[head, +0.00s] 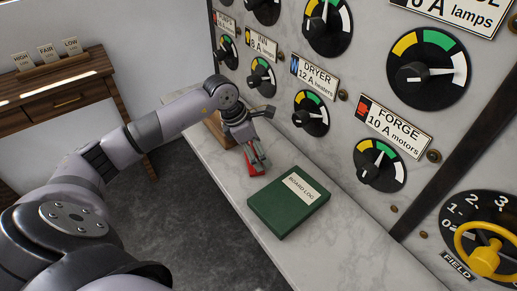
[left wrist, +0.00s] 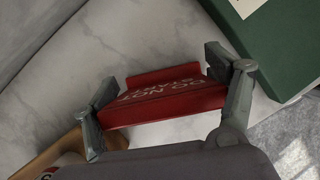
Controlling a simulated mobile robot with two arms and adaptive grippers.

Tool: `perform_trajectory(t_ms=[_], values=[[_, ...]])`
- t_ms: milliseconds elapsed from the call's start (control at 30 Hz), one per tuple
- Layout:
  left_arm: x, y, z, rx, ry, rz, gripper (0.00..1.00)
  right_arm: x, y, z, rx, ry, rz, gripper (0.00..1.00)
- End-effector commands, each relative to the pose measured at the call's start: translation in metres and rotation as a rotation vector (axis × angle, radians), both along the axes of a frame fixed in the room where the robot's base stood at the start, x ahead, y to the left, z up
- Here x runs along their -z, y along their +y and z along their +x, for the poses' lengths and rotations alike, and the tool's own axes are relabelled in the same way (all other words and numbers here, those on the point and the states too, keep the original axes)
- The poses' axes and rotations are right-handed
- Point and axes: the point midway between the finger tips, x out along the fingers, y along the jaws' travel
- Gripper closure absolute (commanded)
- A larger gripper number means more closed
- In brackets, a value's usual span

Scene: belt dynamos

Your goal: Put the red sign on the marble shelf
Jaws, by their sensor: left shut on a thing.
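The red sign (left wrist: 165,97) is in my left gripper (left wrist: 165,108), with one finger at each end of it in the left wrist view. White letters on it read "DO NOT START". In the head view the sign (head: 254,166) shows only as a small red part below my left gripper (head: 256,158). The marble shelf (head: 215,165) runs below the panel, and the sign is over it. I cannot tell whether the sign touches the marble. My right gripper is not in view.
A green "BOARD LOG" book (head: 275,212) lies on the shelf close to the sign. A wooden item (head: 218,130) stands behind my gripper. The marble panel with dials (head: 380,165) rises along the shelf. A wooden desk (head: 60,98) stands at the left.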

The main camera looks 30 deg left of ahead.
Motion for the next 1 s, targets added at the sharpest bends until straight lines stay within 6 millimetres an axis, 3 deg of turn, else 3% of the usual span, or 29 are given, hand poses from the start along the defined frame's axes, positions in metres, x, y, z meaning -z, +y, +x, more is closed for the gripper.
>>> perform_trajectory(t_ms=[333,700,867,1000], values=[[0.000,0.000,0.000,0.000,0.001,0.000,0.00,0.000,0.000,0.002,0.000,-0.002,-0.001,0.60],[-0.002,0.001,0.000,0.000,0.000,0.000,0.00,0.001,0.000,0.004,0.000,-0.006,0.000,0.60],[-0.018,0.007,-0.004,-0.002,-0.003,0.003,0.00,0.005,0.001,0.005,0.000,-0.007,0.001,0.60],[-0.045,0.015,-0.012,-0.001,-0.006,0.003,0.00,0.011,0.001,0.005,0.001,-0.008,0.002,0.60]])
